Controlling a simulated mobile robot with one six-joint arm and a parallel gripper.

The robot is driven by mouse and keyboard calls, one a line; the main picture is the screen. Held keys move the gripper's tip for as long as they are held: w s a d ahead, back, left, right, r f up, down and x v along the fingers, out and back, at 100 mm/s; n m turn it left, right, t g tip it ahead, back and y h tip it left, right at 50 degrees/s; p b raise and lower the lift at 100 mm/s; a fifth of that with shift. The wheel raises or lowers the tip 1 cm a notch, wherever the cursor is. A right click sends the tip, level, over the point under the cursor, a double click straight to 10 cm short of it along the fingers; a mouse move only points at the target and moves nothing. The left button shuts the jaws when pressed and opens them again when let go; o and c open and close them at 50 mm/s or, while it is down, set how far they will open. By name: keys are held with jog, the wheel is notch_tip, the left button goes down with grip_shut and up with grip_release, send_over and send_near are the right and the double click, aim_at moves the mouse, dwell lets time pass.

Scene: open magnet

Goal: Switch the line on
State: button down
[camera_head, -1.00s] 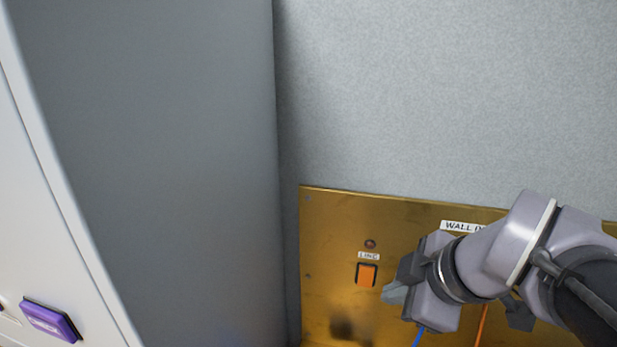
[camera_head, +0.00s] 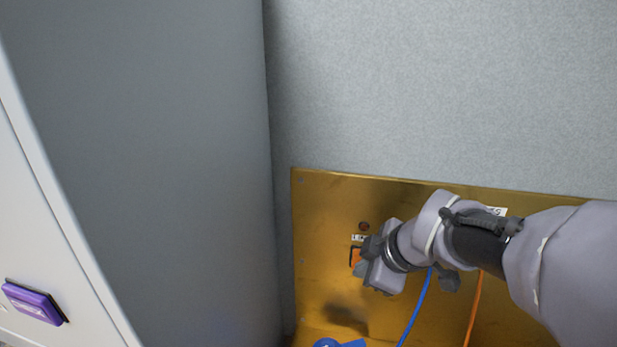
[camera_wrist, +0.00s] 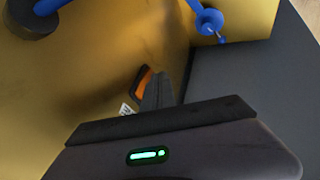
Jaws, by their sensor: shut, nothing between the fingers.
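The orange line switch (camera_head: 355,257) sits in a dark frame on the brass wall panel (camera_head: 320,215), below a small label and a dark red round lamp (camera_head: 364,226). My gripper (camera_head: 362,262) is in front of the switch and hides its right part. In the wrist view the orange switch (camera_wrist: 143,84) shows just beside the tips of my shut, empty gripper (camera_wrist: 158,85). I cannot tell whether the fingertips touch the switch. The lamp looks unlit.
A blue cable (camera_head: 418,305) and an orange cable (camera_head: 474,308) hang in front of the panel. A blue object (camera_head: 340,343) lies at the bottom. A grey wall stands left of the panel, and a purple button (camera_head: 35,302) is on a white cabinet at far left.

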jog(key=shift+w+d+b, duration=0.1)
jog(key=shift+w+b, duration=0.1)
jog(key=shift+b, duration=0.8)
